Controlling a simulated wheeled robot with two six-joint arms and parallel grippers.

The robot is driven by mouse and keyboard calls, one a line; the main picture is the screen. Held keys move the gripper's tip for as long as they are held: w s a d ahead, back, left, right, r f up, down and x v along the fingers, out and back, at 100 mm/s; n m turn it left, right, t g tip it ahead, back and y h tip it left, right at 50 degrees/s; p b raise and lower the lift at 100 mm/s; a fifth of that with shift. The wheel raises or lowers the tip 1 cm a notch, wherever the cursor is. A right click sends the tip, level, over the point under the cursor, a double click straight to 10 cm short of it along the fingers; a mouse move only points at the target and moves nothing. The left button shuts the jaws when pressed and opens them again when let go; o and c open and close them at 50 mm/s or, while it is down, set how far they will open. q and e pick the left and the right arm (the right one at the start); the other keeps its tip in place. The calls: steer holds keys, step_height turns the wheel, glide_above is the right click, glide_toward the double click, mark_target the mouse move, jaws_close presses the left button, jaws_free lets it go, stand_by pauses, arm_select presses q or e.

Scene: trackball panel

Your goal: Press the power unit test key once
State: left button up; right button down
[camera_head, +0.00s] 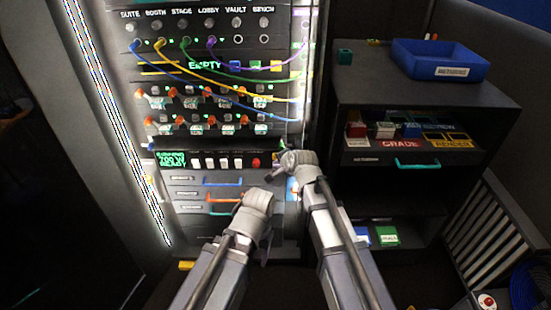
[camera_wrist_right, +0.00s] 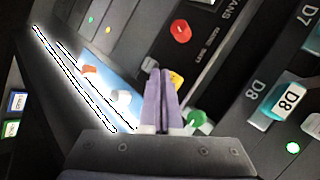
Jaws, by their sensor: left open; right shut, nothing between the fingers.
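The power unit panel (camera_head: 214,150) is a black strip low on the lit rack. Its green display (camera_head: 172,158) seems to read "700 W READY". To the display's right are several white keys (camera_head: 209,163) and a red key (camera_head: 256,162); their labels are too small to read. My right gripper (camera_head: 281,168) is just right of the red key. In the right wrist view it is shut and empty (camera_wrist_right: 163,92), its tips below the red key (camera_wrist_right: 181,31) and beside a yellow piece (camera_wrist_right: 177,80). My left gripper (camera_head: 258,203) is lower, before the drawers, its fingers mostly hidden.
Drawers with blue (camera_head: 222,181) and orange (camera_head: 222,199) handles lie below the panel. Patch cables (camera_head: 215,68) and orange-capped switches (camera_head: 185,93) are above. A dark cabinet (camera_head: 385,88) with a blue tray (camera_head: 440,61) stands right. A green knob (camera_wrist_right: 196,118) is near my right fingers.

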steer(key=shift+w, duration=0.4)
steer(key=shift+w, duration=0.4)
stand_by(0.6)
steer(key=shift+s, duration=0.85)
steer(key=shift+s, duration=2.5)
